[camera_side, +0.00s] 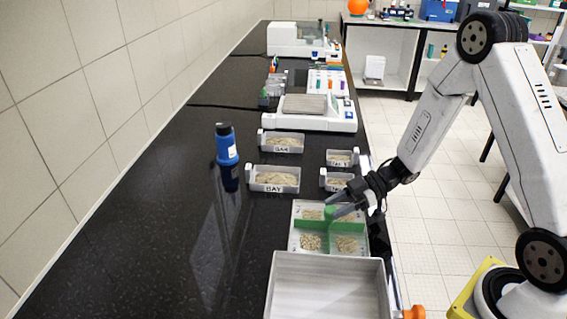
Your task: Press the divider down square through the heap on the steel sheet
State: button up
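The green divider (357,227) is a cross of thin walls with a raised block at its middle. It stands upright on the pale steel sheet (298,245), and its walls run between separate patches of beige grains, the heap (311,242). Grains show in each quarter. Whether its lower edges touch the sheet everywhere is too small to tell. My gripper (335,206) reaches in from the right, with its dark fingertips at the divider's raised middle block. The fingers are apart there, but whether they clamp the block is unclear. They hide part of the far right quarter.
An empty grey tray (330,290) stands directly in front of the sheet. Small labelled trays of grains, including BAY (274,180) and GAR (282,143), stand behind it. A blue bottle (227,145) stands at left. The black bench (150,235) is clear on the left.

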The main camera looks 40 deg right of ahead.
jog(key=o, duration=0.4)
jog(key=shift+v, duration=3.95)
jog(key=w+r+m+t+h, duration=0.2)
jog(key=w+m+t+h, duration=0.2)
jog(key=w+m+h, duration=0.45)
jog(key=s+a+m+g+h, duration=0.1)
jog(key=s+g, duration=0.1)
jog(key=s, duration=0.3)
jog(key=s+a+m+g+h, duration=0.1)
jog(key=s+a+m+g, duration=0.1)
jog(key=s, duration=0.3)
jog(key=s+a+m+g+h, duration=0.2)
jog(key=s, duration=0.3)
jog(key=shift+s+a+r, duration=0.15)
jog(key=shift+s+a, duration=0.1)
jog(key=shift+s, duration=0.05)
